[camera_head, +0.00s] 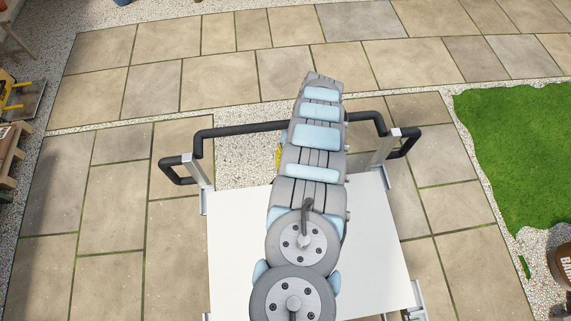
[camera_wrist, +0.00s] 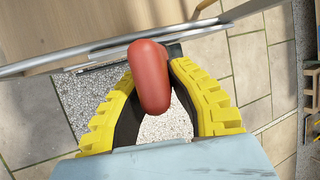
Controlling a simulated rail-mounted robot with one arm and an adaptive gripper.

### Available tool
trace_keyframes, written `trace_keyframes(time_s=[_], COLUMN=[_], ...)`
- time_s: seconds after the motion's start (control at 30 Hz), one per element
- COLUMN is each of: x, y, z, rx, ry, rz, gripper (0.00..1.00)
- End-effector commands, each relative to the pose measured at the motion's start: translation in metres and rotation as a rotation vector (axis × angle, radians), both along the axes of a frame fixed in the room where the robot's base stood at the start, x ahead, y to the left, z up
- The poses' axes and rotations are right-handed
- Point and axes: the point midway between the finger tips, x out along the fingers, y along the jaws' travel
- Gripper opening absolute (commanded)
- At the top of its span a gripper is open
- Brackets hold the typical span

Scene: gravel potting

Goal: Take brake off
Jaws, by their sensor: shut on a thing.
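The brake shows in the wrist view as a red, rounded lever knob (camera_wrist: 150,75) below a grey metal rail. My gripper (camera_wrist: 153,82) has its yellow ridged fingers on both sides of the knob and is shut on it. The knob hides part of the fingertips, so the exact contact is not visible. In the head view my arm covers the brake, and only a sliver of yellow finger shows at the arm's left edge by the black handlebar.
The black handlebar (camera_head: 240,130) runs across the far end of the white platform (camera_head: 375,240). A metal rail (camera_wrist: 110,47) and a wooden panel (camera_wrist: 60,25) lie close to the knob. Paving (camera_head: 110,190) surrounds the platform, with grass (camera_head: 520,150) at right.

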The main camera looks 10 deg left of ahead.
Motion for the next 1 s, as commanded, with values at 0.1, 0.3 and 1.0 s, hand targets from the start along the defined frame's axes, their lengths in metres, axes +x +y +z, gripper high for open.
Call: trace_keyframes(time_s=[0.1,0.3,1.0], x=[-0.001,-0.0009,0.0007], y=[0.0009,0.0009,0.0014], z=[-0.0008,-0.0007,0.0035], rx=[0.001,0.0,-0.016], ry=[0.002,0.002,-0.006], rz=[0.001,0.002,0.005], gripper=[0.0,0.47,0.48])
